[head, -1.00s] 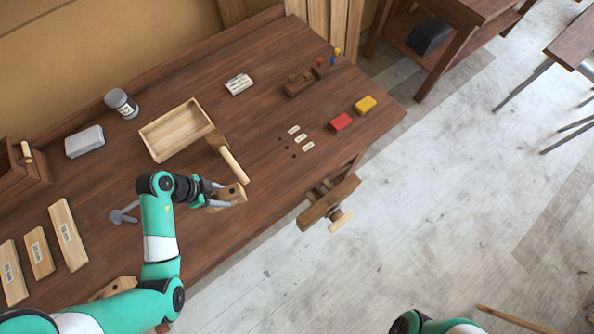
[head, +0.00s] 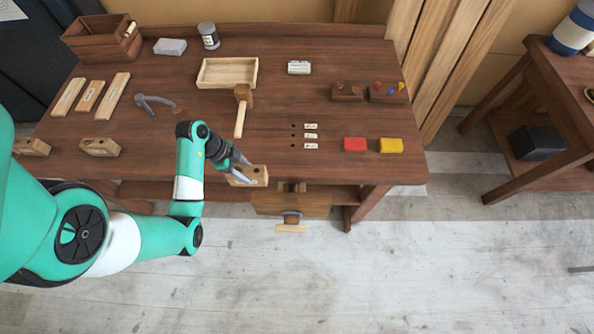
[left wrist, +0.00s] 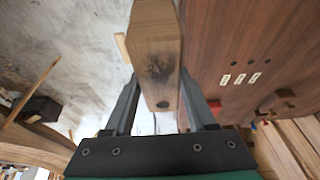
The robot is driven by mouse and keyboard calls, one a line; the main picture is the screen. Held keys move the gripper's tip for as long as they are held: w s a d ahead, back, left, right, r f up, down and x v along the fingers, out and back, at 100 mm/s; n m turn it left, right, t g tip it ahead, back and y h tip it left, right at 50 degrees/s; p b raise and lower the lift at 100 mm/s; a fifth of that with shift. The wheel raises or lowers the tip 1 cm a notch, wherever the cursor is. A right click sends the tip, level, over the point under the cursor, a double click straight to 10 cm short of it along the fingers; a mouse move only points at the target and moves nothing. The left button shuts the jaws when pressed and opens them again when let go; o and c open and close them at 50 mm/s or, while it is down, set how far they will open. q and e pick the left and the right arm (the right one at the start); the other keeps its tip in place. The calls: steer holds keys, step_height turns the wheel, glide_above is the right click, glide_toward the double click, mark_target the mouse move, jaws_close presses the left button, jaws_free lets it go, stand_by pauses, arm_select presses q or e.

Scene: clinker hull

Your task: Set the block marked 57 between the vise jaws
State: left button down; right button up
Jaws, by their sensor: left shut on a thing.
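My left gripper (head: 241,172) is shut on a light wooden block (head: 255,175) with dark spots. In the left wrist view, the block (left wrist: 156,50) sits between the two fingers. No number on it can be read. In the head view it is at the bench's front edge, just left of and behind the wooden vise (head: 290,204), apart from the jaws as far as I can tell. The vise hangs on the front edge with a pale handle below. Two similar blocks, one at far left (head: 32,147) and one nearer (head: 101,147), lie on the bench. My right gripper is out of view.
On the bench (head: 300,170) lie a mallet (head: 241,108), a pale tray (head: 227,73), a grey clamp-like tool (head: 155,104), a red block (head: 355,145) and a yellow block (head: 391,146). Small labels (head: 311,136) lie right of the mallet. The floor before the vise is clear.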

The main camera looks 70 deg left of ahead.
arm_select(q)
steer(key=w+d+f+b, duration=0.1)
steer(key=w+f+b, duration=0.1)
steer(key=w+f, duration=0.2)
steer(key=w+d+f+b, duration=0.1)
steer(key=w+f+b, duration=0.1)
steer(key=w+f, duration=0.2)
steer(key=w+d+f+b, duration=0.1)
steer(key=w+f, duration=0.4)
steer(key=w, duration=0.1)
steer(key=shift+d+b, duration=0.2)
steer(key=shift+b, duration=0.2)
steer(key=shift+f, duration=0.15)
steer(key=shift+c, duration=1.4)
jaws_free()
steer(key=shift+s, duration=0.1)
steer(key=shift+o, duration=0.3)
